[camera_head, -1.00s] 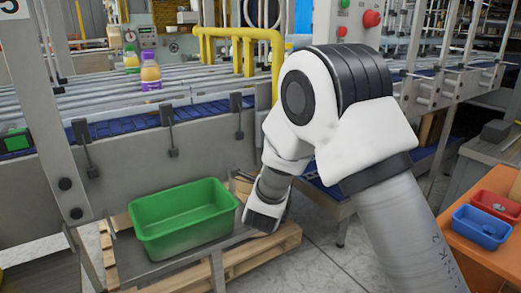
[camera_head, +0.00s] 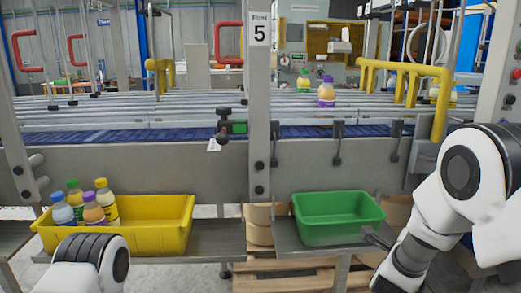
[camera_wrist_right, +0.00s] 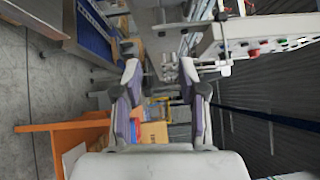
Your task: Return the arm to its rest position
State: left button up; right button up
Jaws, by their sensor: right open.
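My right arm (camera_head: 445,205) comes in at the right of the head view, bent with its wrist low, beside the green bin (camera_head: 340,232). In the right wrist view my right gripper (camera_wrist_right: 164,98) has its two fingers apart, with nothing between them. In the head view its fingertips are not clear at the bottom edge. Part of my left arm (camera_head: 92,262) shows at the bottom left, in front of the yellow bin (camera_head: 150,238). My left gripper is not in view.
The yellow bin holds several bottles (camera_head: 93,213) at its left end; the green bin looks empty. A grey post (camera_head: 260,100) stands between the bins. The wrist view shows an orange table (camera_wrist_right: 75,128).

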jog(key=s+a+f+n+g+y, duration=0.1)
jog(key=s+f+n+g+y, duration=0.3)
jog(key=f, duration=0.6)
jog(key=s+a+f+n+y, duration=0.1)
jog(key=s+f+n, duration=0.1)
jog(key=s+f, duration=0.6)
jog(key=s+a+f+n+g+y, duration=0.2)
jog(key=f+n, duration=0.1)
jog(key=f, duration=1)
jog(key=s+a+f+n+g+y, duration=0.1)
jog(key=s+a+f+n+g, duration=0.1)
jog(key=s+n, duration=0.4)
jog(key=s+a+f+n+g+y, duration=0.2)
jog(key=s+n, duration=0.3)
jog(key=s, duration=0.4)
jog(key=s+a+f+n+g+y, duration=0.2)
jog(key=s+a+f+n+g, duration=0.1)
jog(key=s+n, duration=0.3)
jog(key=shift+s+a+f+n+g+p, duration=0.25)
jog(key=shift+s+a+g, duration=0.4)
jog(key=shift+s, duration=0.45)
